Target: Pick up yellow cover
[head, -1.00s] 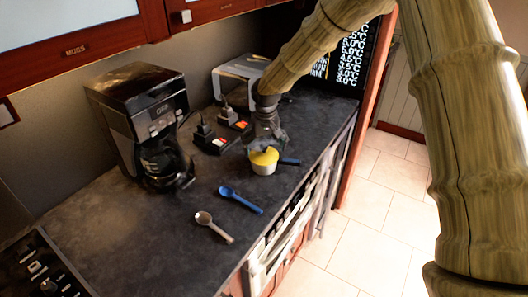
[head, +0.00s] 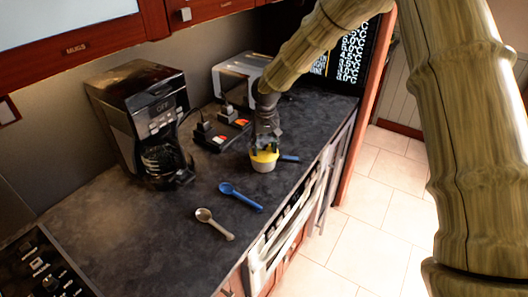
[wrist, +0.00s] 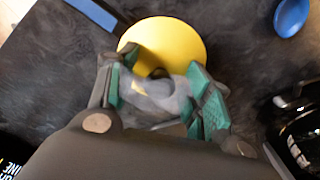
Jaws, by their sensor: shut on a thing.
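The yellow cover (head: 262,156) sits on a small white pot (head: 263,166) with a blue handle (head: 289,158) on the dark counter. My gripper (head: 266,146) is right over the pot, pointing down, with its fingers at the cover. In the wrist view, the cover is a yellow disc (wrist: 172,38), and my gripper (wrist: 162,74) is shut on its middle part. The fingers hide the exact grip. The cover appears to be still on the pot; any gap between them is too small to tell.
A blue spoon (head: 240,198) and a beige spoon (head: 214,224) lie in front. A coffee maker (head: 143,122) stands left. A dark block with coloured switches (head: 221,136) is behind the pot, and a toaster (head: 238,80) farther back. The counter's right edge is close.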

